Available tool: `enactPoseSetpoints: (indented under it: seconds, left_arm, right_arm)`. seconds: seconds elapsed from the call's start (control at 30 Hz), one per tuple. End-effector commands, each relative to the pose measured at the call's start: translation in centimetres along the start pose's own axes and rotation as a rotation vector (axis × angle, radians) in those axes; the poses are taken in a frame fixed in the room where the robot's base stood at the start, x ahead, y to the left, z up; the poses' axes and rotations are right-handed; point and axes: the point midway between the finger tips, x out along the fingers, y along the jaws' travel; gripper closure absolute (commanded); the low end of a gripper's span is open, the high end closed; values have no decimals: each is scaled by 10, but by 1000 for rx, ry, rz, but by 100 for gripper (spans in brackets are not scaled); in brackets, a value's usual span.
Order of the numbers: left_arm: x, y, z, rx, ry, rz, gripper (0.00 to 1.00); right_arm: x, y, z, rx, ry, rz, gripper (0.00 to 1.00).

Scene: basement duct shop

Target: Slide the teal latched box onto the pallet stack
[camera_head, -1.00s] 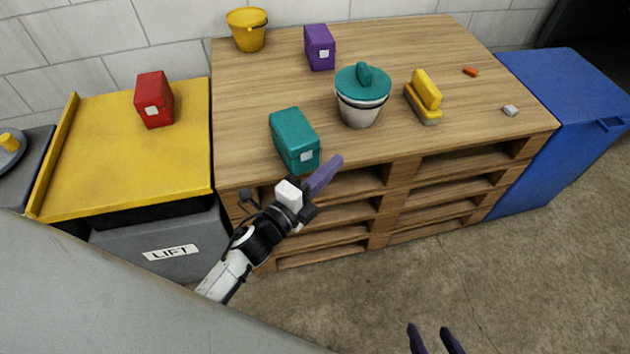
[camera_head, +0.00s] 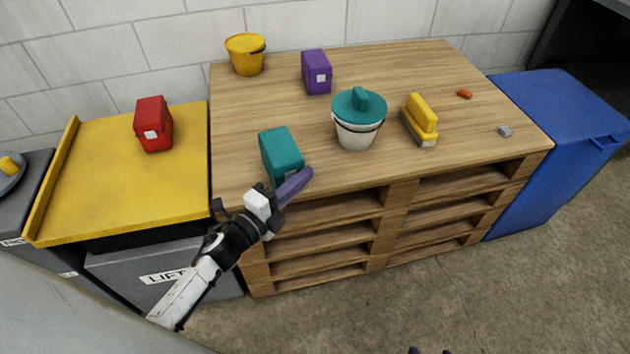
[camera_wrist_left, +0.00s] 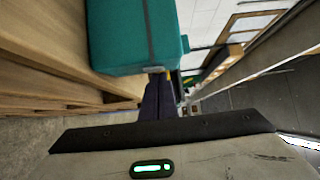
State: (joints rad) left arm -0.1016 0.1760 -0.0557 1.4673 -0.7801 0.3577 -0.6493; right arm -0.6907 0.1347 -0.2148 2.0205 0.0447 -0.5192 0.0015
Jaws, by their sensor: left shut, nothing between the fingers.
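The teal latched box (camera_head: 281,152) stands upright on the wooden top of the pallet stack (camera_head: 237,118), near its front left edge. My left gripper (camera_head: 303,178) is shut and empty, its purple fingers lying across the box's front lower right corner. They look to be touching the box, and they mostly hide its pale latch. In the left wrist view the teal box (camera_wrist_left: 130,35) fills the upper left, right beyond the shut fingers (camera_wrist_left: 158,92). Only two purple tips of my right gripper (camera_head: 429,351) show, apart, at the bottom edge.
A teal-lidded bucket (camera_head: 357,133) stands right of the box, with a yellow brush (camera_head: 420,118) beyond it. A purple box (camera_head: 317,73) and yellow bucket (camera_head: 245,58) stand behind. The yellow lift (camera_head: 120,190) with a red box (camera_head: 154,124) adjoins on the left.

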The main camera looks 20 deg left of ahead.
Motion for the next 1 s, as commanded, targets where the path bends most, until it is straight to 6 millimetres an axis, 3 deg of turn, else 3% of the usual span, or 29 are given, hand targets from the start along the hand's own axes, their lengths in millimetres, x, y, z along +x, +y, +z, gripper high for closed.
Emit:
enactPoseSetpoints:
  seconds: [0.13,0.33,0.7,0.83,0.97,1.0]
  left_arm:
    - [-11,2,32,4,-1,3,100]
    - [-17,0,47,0,-1,1,100]
    - [-16,0,44,-2,0,0,100]
    - [-11,-1,31,-3,2,-1,100]
    - [-2,-1,5,-6,3,-2,100]
    - [-14,1,7,-2,0,4,100]
  right_arm:
    - [0,-1,4,2,-4,-1,55]
    - [-1,-1,4,4,-3,-2,55]
    - [-1,-1,2,4,-1,-2,55]
    - [-2,-1,0,3,1,-2,55]
    - [-2,-1,-2,2,3,-1,55]
    - [-2,-1,-3,2,4,-1,55]
